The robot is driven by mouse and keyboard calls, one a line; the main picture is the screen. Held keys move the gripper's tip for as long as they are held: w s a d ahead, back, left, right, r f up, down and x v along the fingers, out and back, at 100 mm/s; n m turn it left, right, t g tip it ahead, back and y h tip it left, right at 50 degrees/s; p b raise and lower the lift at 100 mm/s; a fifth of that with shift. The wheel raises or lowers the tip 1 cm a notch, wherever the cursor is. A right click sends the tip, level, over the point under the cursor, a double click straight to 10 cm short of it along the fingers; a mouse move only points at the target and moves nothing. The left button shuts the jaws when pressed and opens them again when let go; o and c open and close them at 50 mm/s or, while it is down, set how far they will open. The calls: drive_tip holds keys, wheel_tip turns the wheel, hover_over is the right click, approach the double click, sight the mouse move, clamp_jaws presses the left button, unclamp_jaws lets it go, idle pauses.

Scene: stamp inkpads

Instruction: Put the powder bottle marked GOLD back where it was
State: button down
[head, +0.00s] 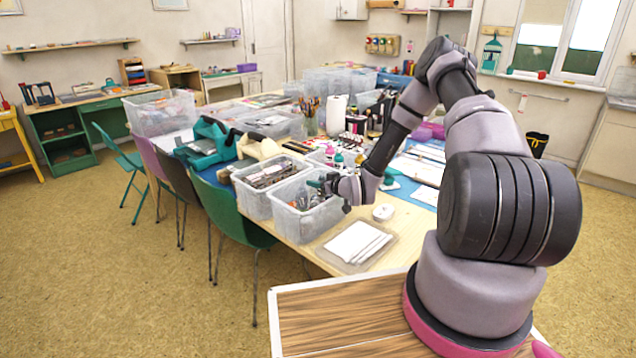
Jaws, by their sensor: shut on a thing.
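My gripper (328,186) is over the front clear plastic bin (308,222) on the table. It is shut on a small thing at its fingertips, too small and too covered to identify. Several small bottles with coloured caps, one of them with a pink cap (330,152), stand on the table behind my gripper. Their labels are too small to read, so I cannot tell which is marked GOLD. My forearm hides part of the table beside them.
A second clear bin (268,184) full of dark items stands behind the front one. A tray with white sheets (357,245) and a white round thing (383,213) lie nearer me. A green chair (232,215) stands at the table's left edge.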

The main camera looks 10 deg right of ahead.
drive_tip(key=shift+c, duration=1.5)
unclamp_jaws()
drive_tip(key=shift+f, duration=0.1)
